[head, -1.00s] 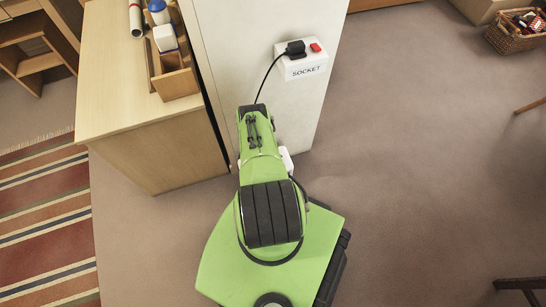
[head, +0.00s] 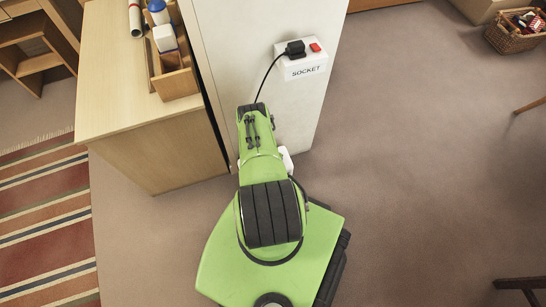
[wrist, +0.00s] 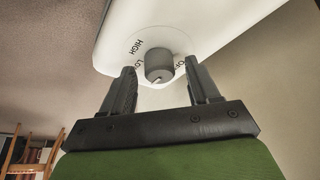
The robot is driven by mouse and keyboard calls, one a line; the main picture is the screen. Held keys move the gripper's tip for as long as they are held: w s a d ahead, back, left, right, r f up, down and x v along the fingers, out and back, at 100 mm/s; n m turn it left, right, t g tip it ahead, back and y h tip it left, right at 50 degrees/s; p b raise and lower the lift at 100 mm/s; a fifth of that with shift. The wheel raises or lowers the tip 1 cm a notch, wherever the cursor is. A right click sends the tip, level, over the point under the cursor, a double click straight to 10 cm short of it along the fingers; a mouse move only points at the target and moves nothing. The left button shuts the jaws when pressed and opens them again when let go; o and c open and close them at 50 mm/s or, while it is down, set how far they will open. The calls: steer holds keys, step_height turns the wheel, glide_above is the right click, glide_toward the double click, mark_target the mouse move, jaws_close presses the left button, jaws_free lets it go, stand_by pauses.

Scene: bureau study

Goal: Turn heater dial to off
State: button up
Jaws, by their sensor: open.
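The heater dial (wrist: 159,66) is a round grey knob on the white heater (wrist: 232,20) in the wrist view. Its white pointer mark is on the lower edge, between the LOW and OFF labels as pictured. HIGH is readable; LOW and OFF are partly covered by my fingers. My gripper (wrist: 160,73) is open, with one black finger on each side of the dial. A gap shows on both sides, so the fingers look apart from it. In the head view my green arm hides the dial and my gripper.
A white socket box (head: 303,67) with a black plug (head: 295,48) and red switch is on the pale panel. The plug's cable runs down behind my arm. A wooden desk (head: 110,90) stands at left. The carpet (head: 420,170) at right is mostly clear.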

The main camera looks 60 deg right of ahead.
steer(key=shift+r, duration=0.1)
steer(key=p+v, duration=0.8)
steer(key=v, duration=0.7)
steer(key=shift+a+r, duration=0.2)
steer(key=shift+r, duration=0.05)
